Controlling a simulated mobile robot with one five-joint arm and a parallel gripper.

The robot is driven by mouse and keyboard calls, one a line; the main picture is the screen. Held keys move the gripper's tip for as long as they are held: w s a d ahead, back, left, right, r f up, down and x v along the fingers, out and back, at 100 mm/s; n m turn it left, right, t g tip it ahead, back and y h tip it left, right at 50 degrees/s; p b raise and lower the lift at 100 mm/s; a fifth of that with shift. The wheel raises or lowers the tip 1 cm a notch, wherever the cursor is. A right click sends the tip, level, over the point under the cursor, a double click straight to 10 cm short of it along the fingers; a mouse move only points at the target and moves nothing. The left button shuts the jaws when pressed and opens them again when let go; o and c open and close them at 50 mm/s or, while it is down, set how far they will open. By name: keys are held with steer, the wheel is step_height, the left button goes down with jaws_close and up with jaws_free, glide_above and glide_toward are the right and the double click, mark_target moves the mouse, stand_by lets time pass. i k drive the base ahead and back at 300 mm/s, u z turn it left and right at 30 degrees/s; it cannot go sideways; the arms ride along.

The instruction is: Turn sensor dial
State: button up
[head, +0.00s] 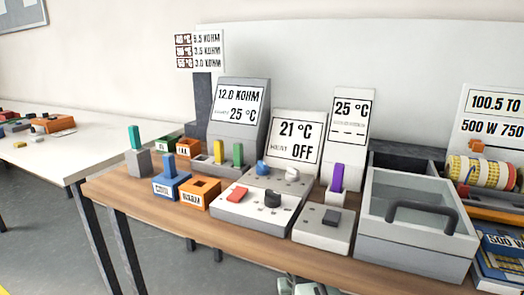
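A display reading 12.0 KOHM and 25 °C (239,107) stands to the left. I cannot read which dial is labelled as the sensor's. My gripper does not show; only a pale part, perhaps of my arm, peeks in below the table's front edge.
The wooden table (130,198) also holds blue (171,188) and orange (200,193) labelled blocks, a purple piece (337,177) in a grey stand, and a lidded box with a dark handle (421,207). A yellow-banded roll (480,172) lies at right. A white table (55,155) stands left.

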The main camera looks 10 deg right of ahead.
mark_target(262, 169)
steer(key=u, duration=0.1)
steer(key=k, duration=0.9)
steer(key=u, duration=0.1)
